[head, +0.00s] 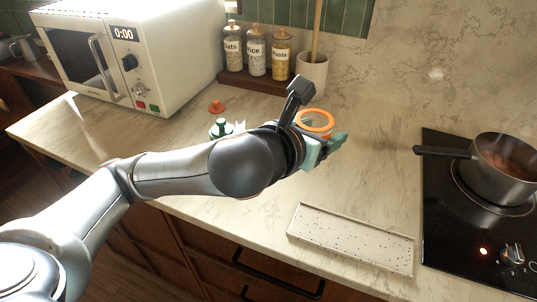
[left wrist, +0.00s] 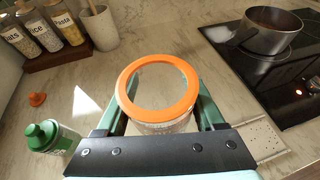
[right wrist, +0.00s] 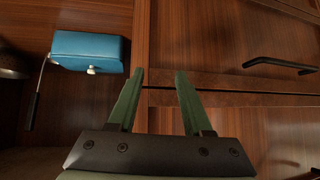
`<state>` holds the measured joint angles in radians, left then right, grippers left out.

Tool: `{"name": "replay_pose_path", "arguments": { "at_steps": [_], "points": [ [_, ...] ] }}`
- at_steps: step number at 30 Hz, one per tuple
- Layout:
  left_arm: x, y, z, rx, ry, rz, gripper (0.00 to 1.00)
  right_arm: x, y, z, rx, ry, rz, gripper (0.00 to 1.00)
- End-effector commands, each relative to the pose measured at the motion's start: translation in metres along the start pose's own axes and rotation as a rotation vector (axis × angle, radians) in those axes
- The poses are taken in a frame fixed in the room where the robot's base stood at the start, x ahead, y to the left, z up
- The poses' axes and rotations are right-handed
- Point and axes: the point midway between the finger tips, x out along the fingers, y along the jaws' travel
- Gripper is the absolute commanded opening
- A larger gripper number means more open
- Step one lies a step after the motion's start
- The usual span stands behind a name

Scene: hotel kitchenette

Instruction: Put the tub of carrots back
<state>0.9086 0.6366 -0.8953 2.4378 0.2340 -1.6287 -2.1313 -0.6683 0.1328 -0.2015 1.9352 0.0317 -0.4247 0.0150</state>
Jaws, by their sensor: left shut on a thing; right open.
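A clear tub with an orange ring lid (left wrist: 133,72) is between the fingers of my left gripper (left wrist: 162,95) in the left wrist view. My left gripper is shut on the tub's sides. In the head view the orange lid (head: 315,122) shows behind my left wrist, over the marble counter. The arm hides most of the tub there, and I cannot make out carrots inside. My right gripper (right wrist: 160,85) is open and empty in front of brown wooden cabinet fronts. It does not show in the head view.
A green bottle (head: 221,128) and small orange object (head: 216,106) stand left of the left gripper. Jars (head: 256,52) and a utensil crock (head: 312,74) are behind. A speckled tray (head: 350,238) lies at the front, left of the hob with a pot (head: 500,170). A microwave (head: 135,50) stands back left.

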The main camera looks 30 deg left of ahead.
Motion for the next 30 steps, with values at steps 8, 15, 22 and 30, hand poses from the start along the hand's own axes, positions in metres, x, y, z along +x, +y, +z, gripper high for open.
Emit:
{"name": "replay_pose_path", "arguments": {
  "at_steps": [8, 15, 22, 30],
  "points": [
    [0.035, 0.065, -0.023, 0.001, 0.007, 0.012, 0.11, 0.010, -0.003, 0.005, -0.004, -0.005, -0.011, 0.50],
    [0.065, 0.102, -0.053, 0.000, 0.006, 0.006, 0.11, 0.019, -0.009, 0.006, -0.006, 0.001, -0.027, 0.50],
    [0.076, 0.114, -0.065, 0.000, 0.002, 0.003, 0.11, 0.021, -0.014, 0.005, -0.009, 0.002, -0.038, 0.50],
    [0.092, 0.120, -0.097, 0.001, 0.002, 0.001, 0.11, 0.028, -0.018, 0.013, -0.012, -0.011, -0.050, 0.50]
  ]
}}
